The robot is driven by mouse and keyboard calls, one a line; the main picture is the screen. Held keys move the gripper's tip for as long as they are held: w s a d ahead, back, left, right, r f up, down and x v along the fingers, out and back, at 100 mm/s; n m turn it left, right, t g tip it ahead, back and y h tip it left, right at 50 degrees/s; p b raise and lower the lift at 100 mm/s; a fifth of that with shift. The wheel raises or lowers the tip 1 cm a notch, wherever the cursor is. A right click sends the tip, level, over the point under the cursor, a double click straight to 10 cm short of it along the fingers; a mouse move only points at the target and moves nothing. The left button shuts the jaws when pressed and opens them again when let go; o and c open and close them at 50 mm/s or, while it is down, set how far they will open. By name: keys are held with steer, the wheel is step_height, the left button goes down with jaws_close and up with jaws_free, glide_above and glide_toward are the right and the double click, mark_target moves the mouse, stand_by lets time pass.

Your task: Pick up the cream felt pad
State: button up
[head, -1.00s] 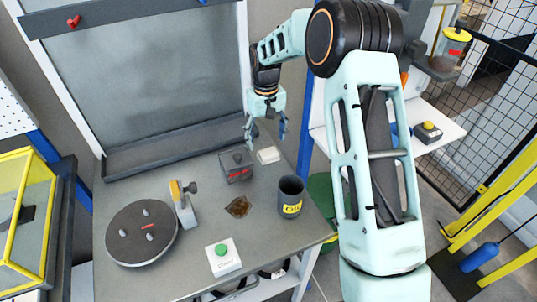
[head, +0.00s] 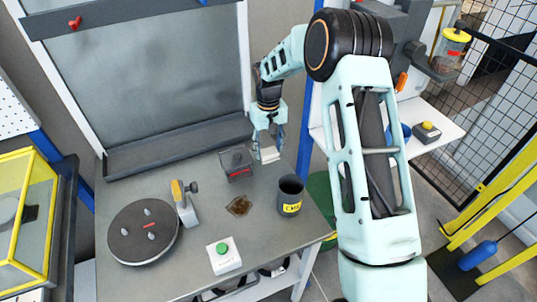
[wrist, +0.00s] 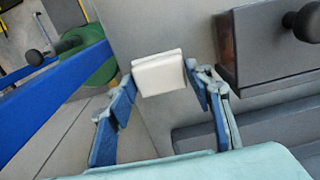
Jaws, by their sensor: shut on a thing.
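The cream felt pad (wrist: 158,73) is a small pale block between the blue fingertips of my gripper (wrist: 162,85) in the wrist view. In the head view the pad (head: 270,155) shows below my gripper (head: 269,148), near the back right of the grey table. My gripper is shut on the pad, with a finger at each side. In the head view the fingers partly cover the pad, and I cannot tell how far it is from the table top.
A dark lidded box (head: 237,164) stands just left of the pad. A dark oil cup (head: 290,195) and a brown stain (head: 239,206) are nearer. A round turntable (head: 143,231), a clamp (head: 184,205) and a green-button box (head: 223,256) occupy the left and front.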

mark_target(268, 151)
steer(key=shift+r, duration=0.55)
step_height(268, 151, up, 2)
steer(key=shift+a+r, duration=0.1)
steer(key=shift+r, duration=0.05)
steer(key=s+a+r+b, duration=0.3)
steer(key=s+a+r, duration=0.2)
steer(key=s+r, duration=0.4)
steer(key=shift+s+a+r, duration=0.15)
steer(key=shift+s+r, duration=0.15)
steer(key=shift+s, duration=1.65)
